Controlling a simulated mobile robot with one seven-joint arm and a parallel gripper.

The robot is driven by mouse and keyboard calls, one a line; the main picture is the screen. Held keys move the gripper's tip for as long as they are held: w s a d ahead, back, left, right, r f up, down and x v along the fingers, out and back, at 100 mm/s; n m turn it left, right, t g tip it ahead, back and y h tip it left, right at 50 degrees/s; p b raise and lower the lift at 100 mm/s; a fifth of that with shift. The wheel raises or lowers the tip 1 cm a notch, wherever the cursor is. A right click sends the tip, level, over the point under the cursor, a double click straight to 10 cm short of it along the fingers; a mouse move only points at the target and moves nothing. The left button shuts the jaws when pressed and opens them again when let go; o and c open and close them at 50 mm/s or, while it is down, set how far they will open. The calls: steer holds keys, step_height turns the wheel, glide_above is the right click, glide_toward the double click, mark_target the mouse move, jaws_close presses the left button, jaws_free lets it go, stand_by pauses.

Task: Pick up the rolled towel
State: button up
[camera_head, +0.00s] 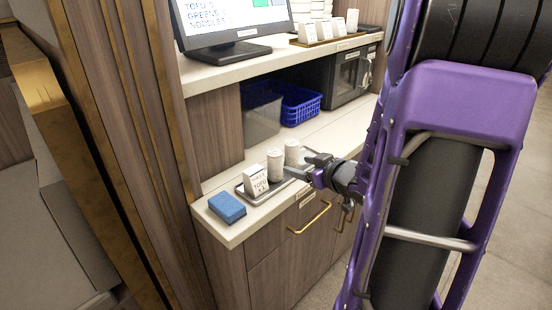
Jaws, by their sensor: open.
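Two white upright cylinders that look like rolled towels stand on the lower counter. The nearer rolled towel (275,165) is in a small grey tray (243,189), behind a white card (257,181) with printed text. The other white roll (292,152) is just behind and to the right. My gripper (299,164) reaches in from the right at the counter's front edge, its fingers pointing left toward the rolls. It is open and seems empty. At this size I cannot tell whether a finger touches a roll.
A blue sponge (227,207) lies at the counter's near left corner. A blue basket (300,104), a grey bin (262,117) and a dark oven-like box (347,76) stand further back. A screen (232,22) is on the upper shelf. Drawers with brass handles (310,219) are below.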

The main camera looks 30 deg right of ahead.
mark_target(279, 164)
steer(key=shift+m, duration=0.5)
steer(key=x, duration=0.3)
steer(key=b+x, duration=0.1)
steer(key=x, duration=0.3)
steer(key=f+b+x, duration=0.1)
steer(key=x, duration=0.2)
steer(key=shift+a+f, duration=0.15)
steer(key=shift+a, duration=0.2)
steer(key=shift+b+x, duration=0.8)
steer(key=shift+x, duration=2.45)
steer(key=c, duration=1)
